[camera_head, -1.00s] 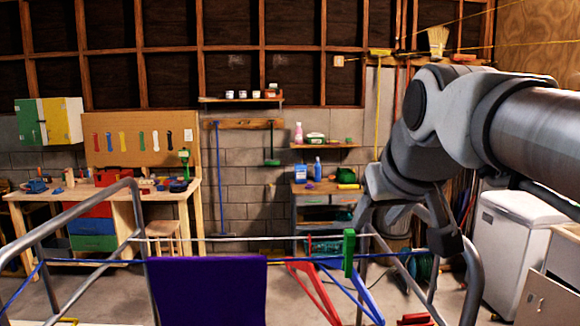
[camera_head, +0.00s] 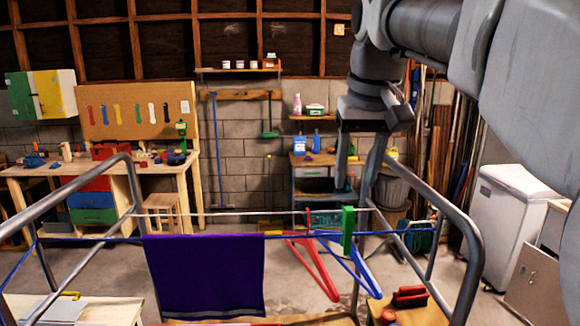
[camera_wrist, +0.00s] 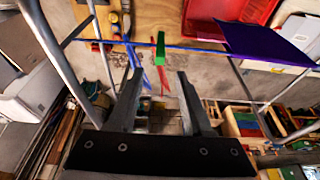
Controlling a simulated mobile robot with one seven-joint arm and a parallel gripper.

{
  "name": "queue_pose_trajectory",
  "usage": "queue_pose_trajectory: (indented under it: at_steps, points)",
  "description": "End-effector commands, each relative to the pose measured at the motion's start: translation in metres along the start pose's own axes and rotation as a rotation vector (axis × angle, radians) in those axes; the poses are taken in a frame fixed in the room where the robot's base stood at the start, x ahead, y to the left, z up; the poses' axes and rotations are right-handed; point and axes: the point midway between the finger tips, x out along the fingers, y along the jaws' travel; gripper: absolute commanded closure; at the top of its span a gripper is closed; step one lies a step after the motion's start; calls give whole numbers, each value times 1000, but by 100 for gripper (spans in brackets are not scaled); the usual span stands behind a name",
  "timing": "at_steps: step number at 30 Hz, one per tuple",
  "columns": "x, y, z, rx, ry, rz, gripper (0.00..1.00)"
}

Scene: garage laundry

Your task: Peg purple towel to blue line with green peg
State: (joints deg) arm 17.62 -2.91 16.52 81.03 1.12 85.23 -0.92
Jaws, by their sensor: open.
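The purple towel (camera_head: 208,275) hangs over the blue line (camera_head: 108,240) at the left of the rack. It also shows at the upper right in the wrist view (camera_wrist: 270,42). The green peg (camera_head: 347,230) stands upright to the right of the towel, across the white and blue lines; I cannot tell which line it grips. In the wrist view the green peg (camera_wrist: 160,48) appears ahead of my fingertips, between them. My gripper (camera_head: 357,186) points down above the peg, open and empty; its fingers also show in the wrist view (camera_wrist: 160,76).
The white line (camera_head: 240,213) runs behind the blue one. Red (camera_head: 318,270) and blue (camera_head: 352,268) hangers hang close to the peg. The metal rack frame (camera_head: 470,255) rises at both sides. A red item (camera_head: 410,297) lies below right. The workbench (camera_head: 95,170) is further back.

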Motion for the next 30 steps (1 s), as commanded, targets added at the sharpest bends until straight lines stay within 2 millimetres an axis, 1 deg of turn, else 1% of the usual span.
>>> queue_pose_trajectory:
  at_steps: [1,3,18,24,30]
  points:
    - [10,0,1,0,-1,0,50]
    - [19,0,1,1,0,0,50]
    - [78,0,1,0,-1,0,50]
    - [90,0,0,0,1,1,50]
    - [90,0,0,0,1,1,50]
